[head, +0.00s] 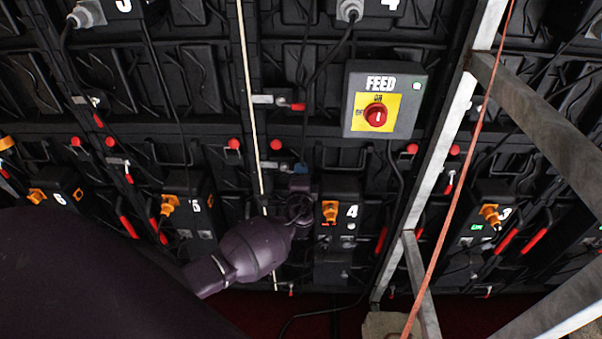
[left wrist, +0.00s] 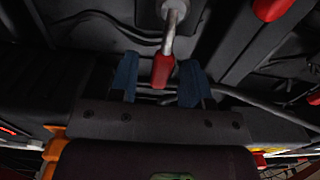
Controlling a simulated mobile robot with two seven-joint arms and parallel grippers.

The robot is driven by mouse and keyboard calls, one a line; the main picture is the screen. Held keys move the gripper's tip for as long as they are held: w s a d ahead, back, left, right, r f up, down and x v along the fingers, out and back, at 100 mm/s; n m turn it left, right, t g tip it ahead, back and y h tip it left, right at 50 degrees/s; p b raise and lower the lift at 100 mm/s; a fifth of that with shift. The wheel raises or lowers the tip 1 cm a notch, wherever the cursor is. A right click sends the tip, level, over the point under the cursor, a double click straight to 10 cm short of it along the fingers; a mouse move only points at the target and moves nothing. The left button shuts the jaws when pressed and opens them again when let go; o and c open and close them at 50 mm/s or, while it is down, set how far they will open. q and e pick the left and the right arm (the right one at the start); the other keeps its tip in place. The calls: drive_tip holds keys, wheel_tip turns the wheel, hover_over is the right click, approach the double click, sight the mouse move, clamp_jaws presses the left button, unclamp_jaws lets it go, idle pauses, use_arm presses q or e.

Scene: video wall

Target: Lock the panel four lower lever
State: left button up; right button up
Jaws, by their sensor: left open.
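In the left wrist view a metal lever with a red tip (left wrist: 163,70) hangs down from its pivot. The red tip lies between the two blue fingertips of my left gripper (left wrist: 160,80), with a gap on each side. In the head view my left gripper (head: 301,168) is raised against the wall, just left of the box labelled 4 (head: 345,205). The gripper hides the lever there. The fingers are apart and hold nothing. An upper lever with a red tip (head: 297,106) points right, higher on the same seam. My right gripper is not in view.
A grey FEED switch box (head: 408,110) with a red knob is at upper right. A metal frame post (head: 440,150) and an orange cable (head: 465,170) stand in front of the wall at right. A pale vertical cord (head: 250,100) runs left of the gripper.

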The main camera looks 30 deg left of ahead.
use_arm(q)
drive_tip(key=shift+w+a, duration=0.25)
drive_tip(key=shift+w, duration=0.1)
drive_tip(key=c, duration=0.6)
clamp_jaws()
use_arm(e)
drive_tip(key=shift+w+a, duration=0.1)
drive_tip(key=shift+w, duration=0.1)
